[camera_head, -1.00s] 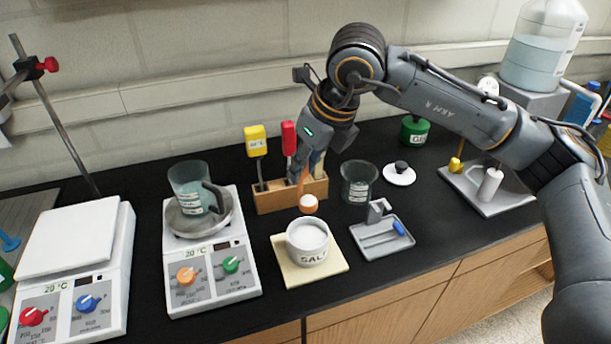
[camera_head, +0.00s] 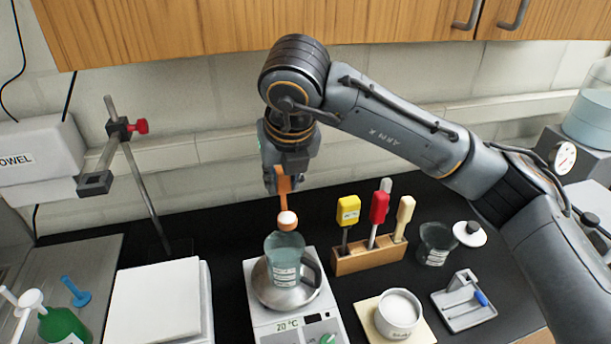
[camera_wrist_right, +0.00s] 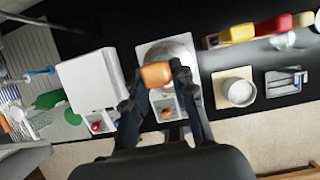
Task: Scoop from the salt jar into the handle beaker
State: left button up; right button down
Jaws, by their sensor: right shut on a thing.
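My right gripper (camera_head: 281,180) is shut on the handle of an orange scoop (camera_head: 284,205). White salt (camera_head: 287,219) is heaped in the scoop's bowl. In the head view the bowl appears just above the rim of the handle beaker (camera_head: 285,265); the exact gap is hard to tell. The beaker is clear, labelled and upright on a round metal plate. The white salt jar (camera_head: 396,318) stands open at the lower right, with salt inside. In the right wrist view the scoop (camera_wrist_right: 156,75) sits between the fingers and covers the beaker. My left gripper is out of view.
The beaker's plate is on a white hotplate unit (camera_head: 262,312). A wooden holder (camera_head: 370,257) with colored-handled tools stands to its right. A dark beaker (camera_head: 436,243) and a grey tray (camera_head: 464,302) are farther right. A white balance (camera_head: 155,305) and clamp stand (camera_head: 150,190) are left.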

aim_at(286, 192)
jog(key=shift+w+a+r, duration=0.1)
jog(key=shift+a+r, duration=0.25)
jog(key=shift+f, duration=0.65)
jog(key=shift+d+f, duration=0.1)
jog(key=shift+f, duration=0.45)
jog(key=shift+f+b, duration=0.35)
jog(key=shift+f, duration=0.45)
jog(key=shift+d+f+m+y, duration=0.15)
jog(key=shift+d+m+y, duration=0.2)
jog(key=shift+m+y, duration=0.05)
jog(key=shift+w+d+f+y, duration=0.1)
jog(key=shift+d+f+y, duration=0.05)
jog(key=shift+d+y, duration=0.45)
pick_arm(q)
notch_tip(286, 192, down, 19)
jog(key=b, duration=1.8)
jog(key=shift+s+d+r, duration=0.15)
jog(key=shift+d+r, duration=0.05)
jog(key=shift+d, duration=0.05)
pick_arm(e)
jog(key=w+d+f+m+y, duration=0.1)
jog(key=d+f+m+y, duration=0.2)
jog(key=y, duration=0.9)
jog(key=d+f, duration=0.2)
jog(key=d, duration=0.1)
jog(key=shift+w+d+f+g+y, duration=0.2)
jog(key=shift+d+f+g+y, duration=0.1)
jog(key=shift+d+f+g, duration=0.1)
